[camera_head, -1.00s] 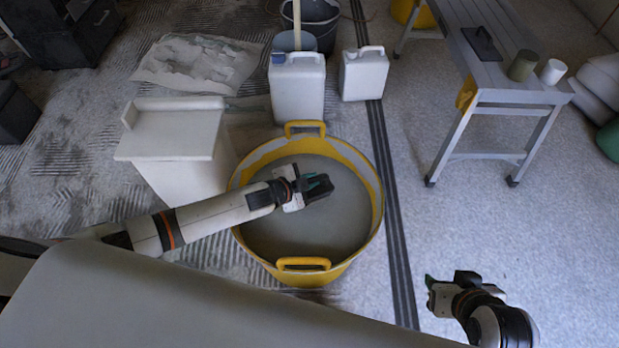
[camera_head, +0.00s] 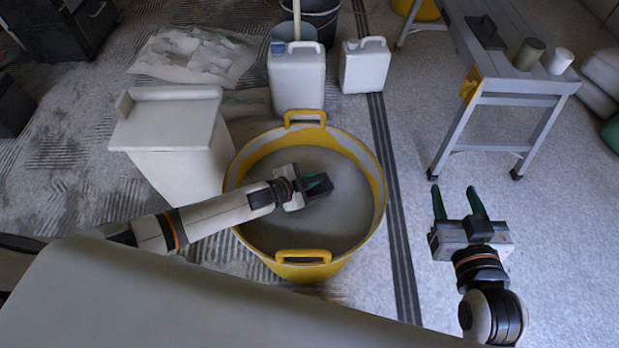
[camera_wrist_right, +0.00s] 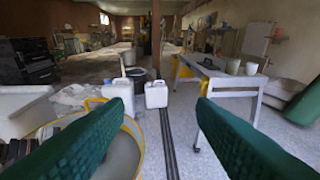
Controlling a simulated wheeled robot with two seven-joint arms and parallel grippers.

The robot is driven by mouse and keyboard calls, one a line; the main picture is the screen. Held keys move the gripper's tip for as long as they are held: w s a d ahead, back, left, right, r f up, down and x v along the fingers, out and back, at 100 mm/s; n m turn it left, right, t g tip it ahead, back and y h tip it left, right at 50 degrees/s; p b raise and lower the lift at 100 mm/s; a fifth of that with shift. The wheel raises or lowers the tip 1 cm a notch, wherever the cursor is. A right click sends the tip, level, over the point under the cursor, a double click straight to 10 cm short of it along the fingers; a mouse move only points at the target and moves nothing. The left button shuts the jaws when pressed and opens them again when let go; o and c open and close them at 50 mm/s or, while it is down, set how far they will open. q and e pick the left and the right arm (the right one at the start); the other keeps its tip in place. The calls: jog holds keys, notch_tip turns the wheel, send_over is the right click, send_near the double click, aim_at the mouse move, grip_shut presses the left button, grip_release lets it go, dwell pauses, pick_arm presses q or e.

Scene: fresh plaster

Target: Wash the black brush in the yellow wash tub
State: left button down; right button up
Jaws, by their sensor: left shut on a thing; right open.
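The yellow wash tub (camera_head: 376,215) stands on the floor in the middle of the head view, with a handle at front and back and grey water (camera_head: 345,220) in it. My left gripper (camera_head: 316,181) is over the middle of the tub, shut on a small dark thing that looks like the black brush (camera_head: 322,188). The gripper hides most of it, and I cannot tell whether it touches the water. My right gripper (camera_head: 454,190) is open and empty, right of the tub above the floor. Its green fingers spread wide in the right wrist view (camera_wrist_right: 150,112).
A white box-like stand (camera_head: 165,140) is left of the tub. Two white canisters (camera_head: 298,85) (camera_head: 364,68) and a bucket (camera_head: 322,20) stand behind it. A grey bench (camera_head: 510,85) at the back right holds a black flat tool (camera_head: 486,36) and two cups.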

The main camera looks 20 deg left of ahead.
pick_arm(q)
notch_tip(320, 180, down, 3)
jog(key=shift+b, duration=1)
jog(key=shift+f, duration=0.2)
pick_arm(e)
notch_tip(320, 180, up, 9)
jog(key=a+t+y, duration=0.1)
jog(key=t+y, duration=0.1)
jog(key=t, duration=0.4)
jog(key=shift+a+t, duration=0.25)
jog(key=shift+t, duration=0.05)
